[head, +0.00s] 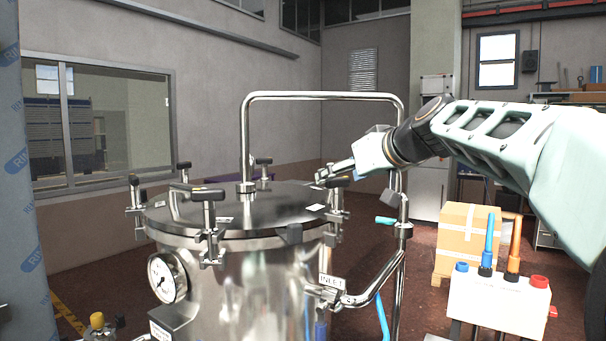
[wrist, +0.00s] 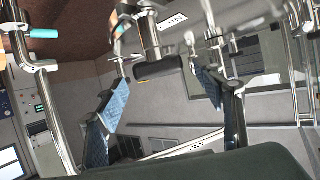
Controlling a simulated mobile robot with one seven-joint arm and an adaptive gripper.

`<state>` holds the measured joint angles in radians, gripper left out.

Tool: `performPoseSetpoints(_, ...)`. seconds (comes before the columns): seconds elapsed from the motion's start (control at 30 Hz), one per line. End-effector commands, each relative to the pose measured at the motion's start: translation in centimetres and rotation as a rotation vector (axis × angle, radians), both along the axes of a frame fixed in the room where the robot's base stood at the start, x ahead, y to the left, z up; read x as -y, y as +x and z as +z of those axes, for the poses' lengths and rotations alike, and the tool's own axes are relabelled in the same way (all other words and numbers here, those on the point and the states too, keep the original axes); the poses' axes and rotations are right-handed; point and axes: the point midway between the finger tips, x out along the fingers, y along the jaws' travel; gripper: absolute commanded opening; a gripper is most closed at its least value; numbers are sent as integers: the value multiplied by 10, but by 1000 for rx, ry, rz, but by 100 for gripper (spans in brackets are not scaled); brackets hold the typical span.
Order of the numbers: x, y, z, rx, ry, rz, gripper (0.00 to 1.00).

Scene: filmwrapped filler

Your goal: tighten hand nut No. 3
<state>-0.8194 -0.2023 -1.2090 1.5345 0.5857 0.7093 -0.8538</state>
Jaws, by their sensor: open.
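A steel pressure vessel (head: 262,270) with a round lid (head: 255,208) stands in the middle of the head view. Several hand nuts with black bar handles ring the lid, such as the front one (head: 207,196). My gripper (head: 322,176) is at the lid's right edge, at a right-hand hand nut (head: 338,182). In the wrist view my open gripper (wrist: 160,82) has its blue-padded fingers on either side of a black nut handle (wrist: 158,71); contact cannot be told. A white tag (wrist: 172,20) shows near it. I cannot read which number this nut bears.
A bent steel pipe (head: 320,96) arches over the lid and runs down its right side, close to my arm, with a teal-handled valve (head: 386,221). A pressure gauge (head: 167,277) is at front left. A control box (head: 500,300) and a carton (head: 465,240) stand right.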

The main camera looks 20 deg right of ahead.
Motion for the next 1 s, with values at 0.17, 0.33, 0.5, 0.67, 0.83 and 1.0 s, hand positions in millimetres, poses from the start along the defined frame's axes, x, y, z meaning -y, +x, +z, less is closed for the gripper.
performPoseSetpoints(0.17, -2, 10, -3, 0, 1, 3, 62)
performPoseSetpoints(0.33, -3, 17, -6, 0, 2, 2, 62)
performPoseSetpoints(0.5, -3, 21, -8, 0, 0, 1, 62)
performPoseSetpoints(0.67, -2, 21, -9, 0, 0, 0, 62)
performPoseSetpoints(0.83, -2, 21, -10, 0, 1, -1, 62)
performPoseSetpoints(1.0, -2, 21, -9, 0, 1, 0, 48)
